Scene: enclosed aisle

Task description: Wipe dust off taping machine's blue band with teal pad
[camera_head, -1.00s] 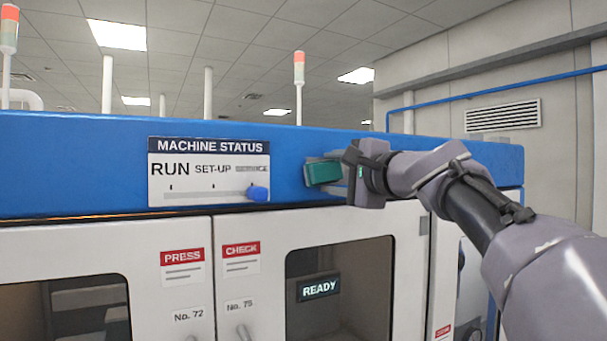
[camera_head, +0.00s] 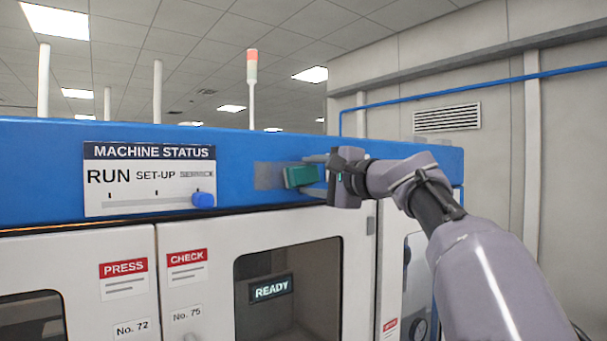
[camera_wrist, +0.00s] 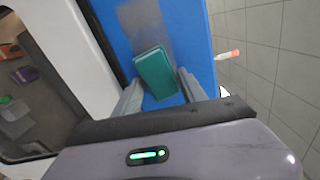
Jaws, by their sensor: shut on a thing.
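The blue band (camera_head: 240,150) runs along the top front of the white taping machine. A grey dusty patch (camera_head: 268,177) lies on it, right of the status sign; it also shows in the wrist view (camera_wrist: 143,18). My gripper (camera_head: 312,174) is shut on the teal pad (camera_head: 299,177), reaching from the right. In the wrist view the pad (camera_wrist: 156,72) sits between the two fingers and overlaps the near end of the patch. The pad is at or very close to the band; I cannot tell whether it touches.
The machine status sign (camera_head: 150,178) with a blue slider knob (camera_head: 203,200) is left of the patch. Below are white doors with a window and a READY display (camera_head: 271,288). A signal light (camera_head: 252,68) rises behind the band. A wall with a vent (camera_head: 446,116) stands at right.

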